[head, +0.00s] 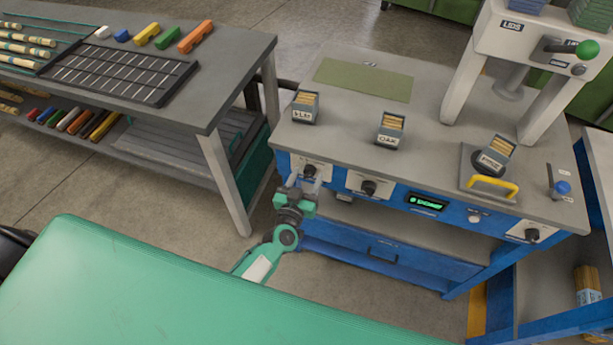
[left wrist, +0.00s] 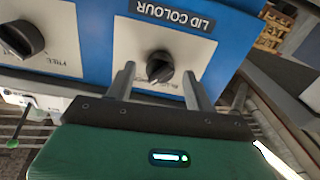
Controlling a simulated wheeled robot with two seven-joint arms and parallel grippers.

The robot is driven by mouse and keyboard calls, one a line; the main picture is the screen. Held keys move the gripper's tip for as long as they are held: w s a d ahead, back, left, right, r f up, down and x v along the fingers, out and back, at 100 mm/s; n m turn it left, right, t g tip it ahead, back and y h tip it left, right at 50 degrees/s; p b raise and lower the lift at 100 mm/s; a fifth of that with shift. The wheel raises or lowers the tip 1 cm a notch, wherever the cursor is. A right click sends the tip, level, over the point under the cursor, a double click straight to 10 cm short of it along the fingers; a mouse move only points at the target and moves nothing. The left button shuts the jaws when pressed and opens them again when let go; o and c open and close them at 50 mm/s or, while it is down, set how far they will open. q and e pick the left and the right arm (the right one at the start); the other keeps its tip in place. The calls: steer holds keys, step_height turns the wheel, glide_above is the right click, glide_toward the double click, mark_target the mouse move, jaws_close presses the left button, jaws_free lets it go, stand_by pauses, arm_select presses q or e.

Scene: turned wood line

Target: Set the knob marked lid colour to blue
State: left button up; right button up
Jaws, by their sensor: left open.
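The lid colour knob (head: 309,171) is a black round knob on a white plate at the left end of the blue machine's front. In the left wrist view the knob (left wrist: 160,67) is under an upside-down LID COLOUR label (left wrist: 175,15). Small print beside the knob is too blurred to read surely, and I cannot tell its setting. My left gripper (head: 303,183) is open in front of this knob. In the left wrist view its two fingers (left wrist: 159,71) stand on either side of the knob, with visible gaps. My right gripper is not in view.
A second black knob (head: 369,187) is close by on the panel, then a green-lit display (head: 426,202). Labelled boxes (head: 305,107) stand on the machine's top. A grey workbench (head: 225,70) is at the left. A green surface (head: 150,290) fills the lower left.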

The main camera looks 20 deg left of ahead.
arm_select(q)
steer(key=shift+w, duration=0.25)
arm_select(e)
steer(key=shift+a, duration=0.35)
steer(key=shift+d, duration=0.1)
arm_select(q)
steer(key=shift+c, duration=1.1)
steer(key=c, duration=0.7)
steer(key=shift+c, duration=0.3)
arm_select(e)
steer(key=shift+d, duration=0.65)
